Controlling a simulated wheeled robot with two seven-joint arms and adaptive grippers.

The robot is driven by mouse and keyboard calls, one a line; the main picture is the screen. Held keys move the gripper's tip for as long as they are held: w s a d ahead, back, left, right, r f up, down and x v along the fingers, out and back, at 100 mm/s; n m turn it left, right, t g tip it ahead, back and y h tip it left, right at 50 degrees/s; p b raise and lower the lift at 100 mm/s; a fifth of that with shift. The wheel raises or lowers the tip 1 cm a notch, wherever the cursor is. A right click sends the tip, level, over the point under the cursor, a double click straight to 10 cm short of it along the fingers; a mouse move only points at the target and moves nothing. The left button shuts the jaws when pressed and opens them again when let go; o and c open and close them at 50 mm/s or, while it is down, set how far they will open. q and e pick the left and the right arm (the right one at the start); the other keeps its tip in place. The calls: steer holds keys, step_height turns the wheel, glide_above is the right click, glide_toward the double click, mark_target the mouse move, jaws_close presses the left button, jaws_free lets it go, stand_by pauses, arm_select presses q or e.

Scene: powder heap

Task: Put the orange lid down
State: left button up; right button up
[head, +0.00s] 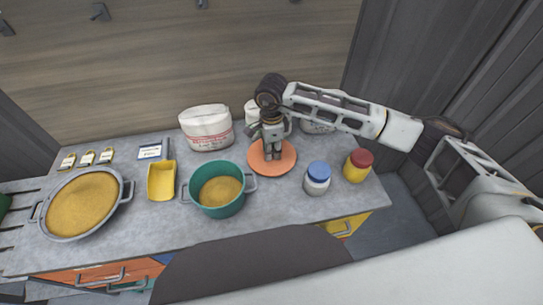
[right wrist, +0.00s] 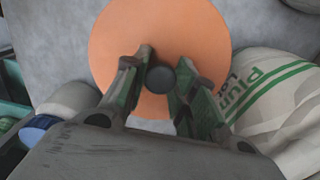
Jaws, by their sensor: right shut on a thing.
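The orange lid (head: 286,165) is a flat disc with a dark knob at its centre. It is at the middle-back of the grey counter, right of the green pot (head: 217,205). My right gripper (head: 272,153) is above the lid, pointing down, shut on its knob. In the right wrist view the fingers (right wrist: 160,82) are on either side of the dark knob, with the orange lid (right wrist: 158,25) spread flat below them. I cannot tell whether the lid touches the counter. The pot is uncovered and holds yellow powder. My left gripper is not in view.
A wide pan of powder (head: 82,204) and a yellow scoop (head: 161,181) are left of the pot. A white sack (head: 206,128) stands behind. A blue-capped jar (head: 317,178) and a red-capped jar (head: 357,166) stand to the right. Bare counter (head: 270,208) lies in front of the lid.

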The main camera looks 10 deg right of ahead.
steer(key=shift+f, duration=0.5)
step_height(320, 180, down, 2)
steer(key=shift+f, duration=0.55)
steer(key=o, duration=0.8)
steer(key=shift+o, duration=0.9)
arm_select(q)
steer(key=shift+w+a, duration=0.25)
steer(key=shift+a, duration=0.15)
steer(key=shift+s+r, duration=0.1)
